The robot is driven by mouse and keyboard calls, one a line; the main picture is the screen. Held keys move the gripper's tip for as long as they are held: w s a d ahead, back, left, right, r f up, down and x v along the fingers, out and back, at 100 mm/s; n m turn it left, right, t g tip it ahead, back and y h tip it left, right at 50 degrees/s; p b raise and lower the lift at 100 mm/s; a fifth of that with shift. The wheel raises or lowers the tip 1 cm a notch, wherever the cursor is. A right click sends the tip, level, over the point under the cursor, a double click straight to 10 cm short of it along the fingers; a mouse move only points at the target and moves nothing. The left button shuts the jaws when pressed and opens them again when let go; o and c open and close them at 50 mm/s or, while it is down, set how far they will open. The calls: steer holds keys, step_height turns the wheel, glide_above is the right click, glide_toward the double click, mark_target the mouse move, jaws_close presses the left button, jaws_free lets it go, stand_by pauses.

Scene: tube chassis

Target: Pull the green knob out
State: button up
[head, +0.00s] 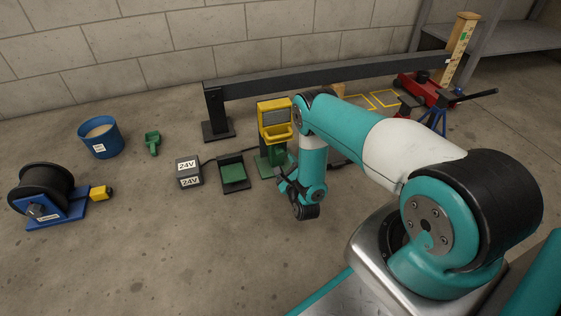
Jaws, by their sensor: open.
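No green knob can be made out for certain. A yellow and green stand (266,136) is on the floor near the middle, with a yellow tray on its front and a green lower part. My arm covers its right side, and a knob there could be hidden. My gripper (283,181) is low in front of the stand, its dark fingers pointing left. It is open, and nothing shows between the fingers. The gap between it and the stand is hard to judge.
A 24V box (188,172) and a dark tray with a green pad (233,176) lie left of the stand. Farther left are a green scoop (153,142), a blue bucket (100,140) and a cable reel (45,190). A dark rail (240,88) runs behind. The front-left floor is clear.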

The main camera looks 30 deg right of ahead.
mark_target(281, 155)
steer(key=b+x, duration=0.2)
steer(key=x, duration=0.3)
steer(key=shift+w+d+f+b, duration=0.1)
steer(key=shift+w+f+b, duration=0.05)
steer(key=shift+w+b, duration=0.2)
steer(key=shift+w+d, duration=0.1)
steer(key=shift+w, duration=0.2)
steer(key=shift+c, duration=0.4)
